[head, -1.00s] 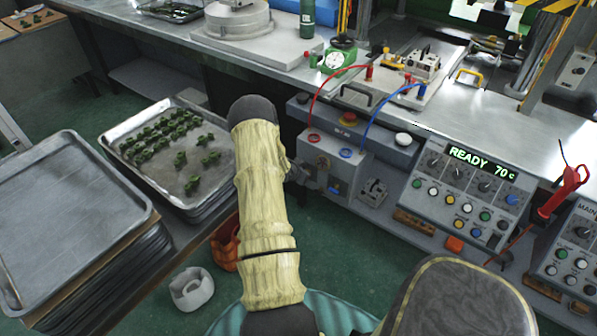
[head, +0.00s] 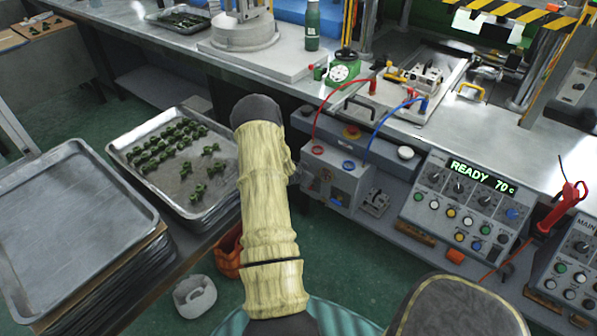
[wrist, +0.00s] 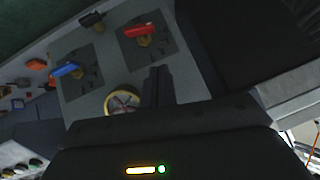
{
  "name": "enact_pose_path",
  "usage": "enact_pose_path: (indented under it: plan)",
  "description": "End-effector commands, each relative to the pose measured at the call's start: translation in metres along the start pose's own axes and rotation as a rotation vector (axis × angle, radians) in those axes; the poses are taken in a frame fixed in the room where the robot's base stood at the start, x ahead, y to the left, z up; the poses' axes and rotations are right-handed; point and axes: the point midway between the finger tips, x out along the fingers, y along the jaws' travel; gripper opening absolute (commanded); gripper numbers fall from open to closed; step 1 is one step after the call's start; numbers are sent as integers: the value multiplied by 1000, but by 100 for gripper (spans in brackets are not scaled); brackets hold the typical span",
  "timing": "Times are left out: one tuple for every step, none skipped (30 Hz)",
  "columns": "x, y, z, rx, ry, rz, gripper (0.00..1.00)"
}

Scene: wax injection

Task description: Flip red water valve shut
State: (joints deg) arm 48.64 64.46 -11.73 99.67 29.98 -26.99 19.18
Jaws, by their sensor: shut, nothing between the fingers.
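The red water valve (wrist: 140,31) has a red lever on a brass stem, mounted on a dark square of the grey panel (wrist: 95,62). It shows near the top middle of the wrist view. The lever lies roughly crosswise in that picture. A blue-handled valve (wrist: 67,70) sits on a second dark square to its left. My gripper (wrist: 157,70) is shut and empty, its dark fingers pointing toward the panel just below the red valve, apparently not touching it.
A round brass-rimmed gauge (wrist: 122,102) lies just left of my fingers. In the head view a grey unit (head: 335,183) with red and blue hoses stands below the bench, beside a control box reading READY 70 (head: 462,205). Trays (head: 75,230) stand at the left.

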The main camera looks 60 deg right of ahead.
Motion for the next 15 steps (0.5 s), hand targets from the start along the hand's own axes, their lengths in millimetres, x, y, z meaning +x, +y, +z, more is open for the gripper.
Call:
enact_pose_path:
  plan:
    - [-11, 0, -5, 0, 0, 1, 0]
    - [-15, 0, -3, 0, 0, 0, 0]
    - [-22, -1, -3, -1, -1, -1, 0]
    - [-28, 0, -2, -1, -1, -1, 0]
    - [-33, -1, -2, -1, -1, -2, 0]
    - [-41, -1, -2, -1, 0, -3, 0]
    - [-46, -1, -2, -2, -1, -3, 0]
    - [-52, -1, -2, -2, 0, -3, 0]
    - [-59, -1, -1, -3, -1, -3, 0]
    - [-65, -1, -2, -2, -1, -3, 0]
    - [-71, 0, -2, -2, -1, -3, 0]
    - [-78, 0, -1, -3, -1, -3, 0]
    - [-83, 0, -2, -2, 0, -3, 0]
    - [-87, 0, -1, -3, 0, -3, 0]
    - [-92, 0, -2, -2, 0, -3, 0]
